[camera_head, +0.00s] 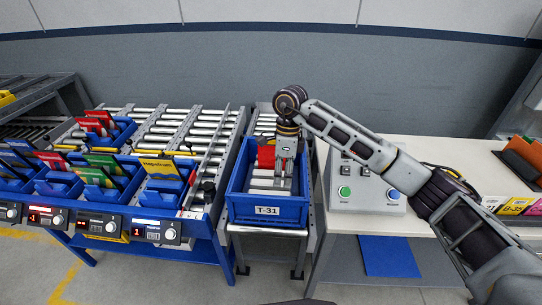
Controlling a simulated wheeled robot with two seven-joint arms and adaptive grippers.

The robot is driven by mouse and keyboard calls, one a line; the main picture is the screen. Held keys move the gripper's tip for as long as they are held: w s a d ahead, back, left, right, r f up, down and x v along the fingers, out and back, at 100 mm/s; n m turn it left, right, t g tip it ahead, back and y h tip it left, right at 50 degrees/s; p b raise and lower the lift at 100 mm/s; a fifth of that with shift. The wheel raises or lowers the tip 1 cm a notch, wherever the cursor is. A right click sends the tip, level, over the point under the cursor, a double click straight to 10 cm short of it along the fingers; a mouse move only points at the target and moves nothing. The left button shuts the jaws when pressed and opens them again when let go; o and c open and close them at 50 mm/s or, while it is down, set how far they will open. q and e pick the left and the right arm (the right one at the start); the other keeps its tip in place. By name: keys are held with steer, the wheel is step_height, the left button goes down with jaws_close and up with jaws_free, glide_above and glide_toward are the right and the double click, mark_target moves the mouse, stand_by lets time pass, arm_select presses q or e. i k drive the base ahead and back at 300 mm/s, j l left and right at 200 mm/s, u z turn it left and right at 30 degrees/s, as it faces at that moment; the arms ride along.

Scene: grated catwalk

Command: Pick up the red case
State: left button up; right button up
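A red case (266,156) stands in the far part of the blue tote (267,211) labelled T-31, partly hidden by my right gripper. More red cases sit in blue bins on the left rack, one at the back (99,116) and one nearer the front (52,160). My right gripper (284,179) points down into the tote, just right of and in front of the red case there. I cannot tell whether its fingers are open or touch the case. My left gripper is not in view.
The tote's walls surround my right gripper. A control box (366,187) with green and blue buttons stands on the white table right of the tote, under my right arm. Left is a roller rack (205,128) with blue bins of coloured cases. The tote's near floor looks clear.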

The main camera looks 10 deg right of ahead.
mark_target(266, 157)
steer(key=i, duration=1.05)
